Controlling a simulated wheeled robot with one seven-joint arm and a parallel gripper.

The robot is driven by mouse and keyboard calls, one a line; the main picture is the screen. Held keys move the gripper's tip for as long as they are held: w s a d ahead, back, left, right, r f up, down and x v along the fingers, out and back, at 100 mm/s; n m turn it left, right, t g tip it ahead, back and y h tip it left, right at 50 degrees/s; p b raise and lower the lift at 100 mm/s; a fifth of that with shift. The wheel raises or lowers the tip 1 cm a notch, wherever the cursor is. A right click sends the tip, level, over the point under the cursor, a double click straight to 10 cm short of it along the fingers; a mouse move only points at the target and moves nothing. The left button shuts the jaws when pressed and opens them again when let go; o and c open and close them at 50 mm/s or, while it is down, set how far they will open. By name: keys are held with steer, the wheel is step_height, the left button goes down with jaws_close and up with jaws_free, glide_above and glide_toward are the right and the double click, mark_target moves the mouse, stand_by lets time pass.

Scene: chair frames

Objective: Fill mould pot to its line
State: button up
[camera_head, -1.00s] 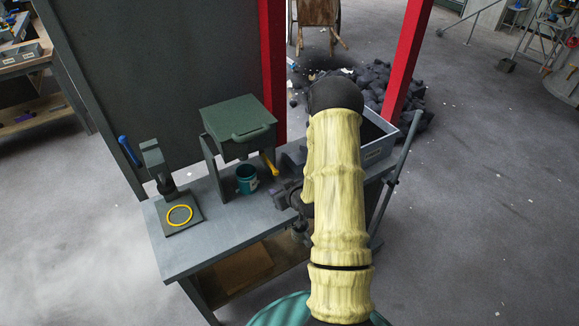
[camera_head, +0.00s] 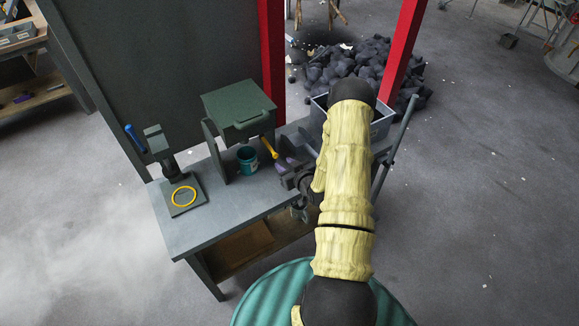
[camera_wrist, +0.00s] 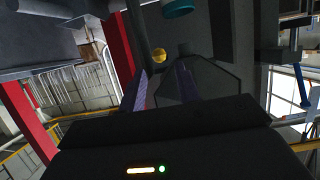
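The teal mould pot (camera_head: 248,159) stands upright on the bench under a dark green lidded hopper (camera_head: 238,110). Its fill line and contents cannot be made out. A yellow lever (camera_head: 269,147) sticks out at the hopper's lower right; its round yellow knob shows in the wrist view (camera_wrist: 159,55). Part of the teal pot shows at that view's top edge (camera_wrist: 177,8). My gripper (camera_head: 284,170) is right of the pot, just in front of and below the lever. In the wrist view its two purplish fingers (camera_wrist: 160,88) are apart, with nothing held between them.
A stand with a yellow ring (camera_head: 184,196) on its plate sits on the bench's (camera_head: 205,233) left part. A grey bin (camera_head: 380,128) is at the right end, partly behind my arm. Red posts (camera_head: 272,60) and a dark rubble heap (camera_head: 350,62) lie behind.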

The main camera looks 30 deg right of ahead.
mark_target(277, 157)
steer(key=b+x, duration=0.1)
steer(key=x, duration=0.5)
steer(key=shift+w, duration=0.1)
steer(key=c, duration=0.5)
steer(key=shift+c, duration=0.2)
steer(key=shift+w+r+p, duration=0.2)
steer(key=shift+r+p, duration=0.35)
steer(key=shift+r, duration=0.65)
steer(key=shift+w+r+p, duration=0.2)
steer(key=shift+r+p, duration=0.35)
steer(key=shift+r, duration=0.6)
steer(key=shift+r, duration=0.1)
